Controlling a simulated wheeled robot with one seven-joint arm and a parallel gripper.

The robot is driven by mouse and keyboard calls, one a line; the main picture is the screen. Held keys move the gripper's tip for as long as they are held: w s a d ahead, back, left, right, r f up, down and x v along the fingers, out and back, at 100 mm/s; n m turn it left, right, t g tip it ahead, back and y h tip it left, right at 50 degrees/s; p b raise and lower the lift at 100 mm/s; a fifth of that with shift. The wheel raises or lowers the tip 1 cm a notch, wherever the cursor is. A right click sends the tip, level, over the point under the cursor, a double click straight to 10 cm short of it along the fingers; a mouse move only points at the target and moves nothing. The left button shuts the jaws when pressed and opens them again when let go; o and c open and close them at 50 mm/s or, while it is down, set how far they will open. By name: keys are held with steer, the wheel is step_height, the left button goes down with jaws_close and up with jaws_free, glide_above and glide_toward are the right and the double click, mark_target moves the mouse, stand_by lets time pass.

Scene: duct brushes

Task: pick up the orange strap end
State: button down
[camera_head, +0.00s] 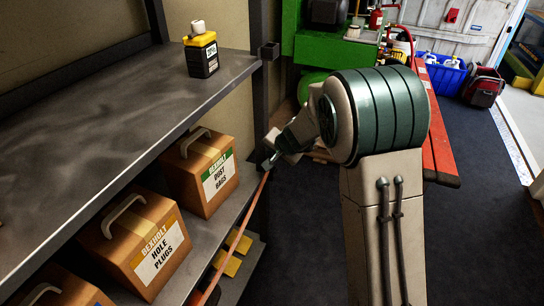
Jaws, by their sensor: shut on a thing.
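The orange strap (236,225) runs as a narrow band up from the lower left, along the front edge of the lower shelf. Its upper end is at my gripper (268,165), beside the shelf's right upright. My gripper is shut on this strap end, and the strap hangs down at a slant from it. The fingertips are small in view and partly hidden by the wrist and arm. The strap's lower end runs out of the picture at the bottom.
A dust bags box (200,172) and a hole plugs box (135,243) stand on the lower shelf, left of my gripper. A yellow-black bottle (201,52) stands on the upper shelf (110,125). Dark floor is clear at right.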

steer(key=w+d+r+p, duration=0.2)
steer(key=d+r+p, duration=0.2)
steer(key=d+r, duration=0.6)
steer(key=shift+d+r, duration=0.15)
steer(key=shift+d, duration=0.65)
steer(key=shift+s+a, duration=0.1)
